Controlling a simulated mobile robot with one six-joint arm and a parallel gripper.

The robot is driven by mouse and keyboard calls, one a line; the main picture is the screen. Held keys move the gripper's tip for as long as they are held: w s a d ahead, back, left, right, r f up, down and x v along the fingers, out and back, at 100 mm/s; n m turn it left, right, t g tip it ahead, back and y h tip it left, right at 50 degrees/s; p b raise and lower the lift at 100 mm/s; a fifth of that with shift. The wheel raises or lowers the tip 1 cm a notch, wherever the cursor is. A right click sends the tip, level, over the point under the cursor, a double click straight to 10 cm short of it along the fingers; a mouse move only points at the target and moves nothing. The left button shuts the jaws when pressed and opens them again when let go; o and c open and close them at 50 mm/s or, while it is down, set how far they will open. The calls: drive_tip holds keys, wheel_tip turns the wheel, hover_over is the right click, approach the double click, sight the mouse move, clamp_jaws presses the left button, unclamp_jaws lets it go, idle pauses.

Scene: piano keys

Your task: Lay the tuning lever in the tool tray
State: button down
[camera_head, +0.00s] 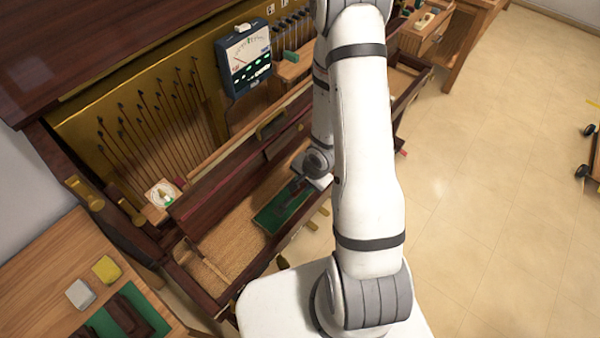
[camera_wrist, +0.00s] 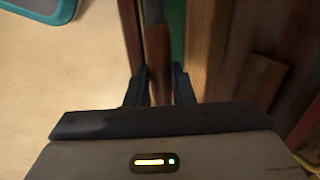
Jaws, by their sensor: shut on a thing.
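The tuning lever (camera_wrist: 158,45) shows in the wrist view as a reddish-brown wooden handle with a greyish shaft at the top edge. My gripper (camera_wrist: 160,80) is shut on the handle, one dark finger on each side. In the head view my gripper (camera_head: 292,195) is low over the piano's open front, above a green-lined strip (camera_head: 268,219). I cannot tell whether this strip is the tool tray. The lever cannot be made out clearly there. Green also shows beside the handle in the wrist view (camera_wrist: 177,40).
A wooden bench (camera_head: 40,275) at lower left holds a green mat (camera_head: 155,318) with dark pieces, a yellow block (camera_head: 106,269) and a grey block (camera_head: 80,294). A dark meter (camera_head: 245,57) stands at the piano's back. Tiled floor (camera_head: 490,190) lies open at right.

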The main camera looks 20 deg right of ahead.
drive_tip(key=shift+s+f, duration=0.1)
drive_tip(key=shift+s, duration=0.05)
drive_tip(key=shift+f+b, duration=0.3)
drive_tip(key=shift+b, duration=0.2)
drive_tip(key=b+x, duration=0.3)
drive_tip(key=x, duration=0.1)
drive_tip(key=b+x, duration=0.8)
drive_tip(key=shift+w+a+f, duration=0.1)
drive_tip(key=shift+w+a, duration=0.25)
drive_tip(key=shift+w, duration=0.1)
drive_tip(key=shift+f+b, duration=1.2)
drive_tip(key=shift+f, duration=0.1)
drive_tip(key=c, duration=1.2)
unclamp_jaws()
drive_tip(key=shift+o, duration=0.2)
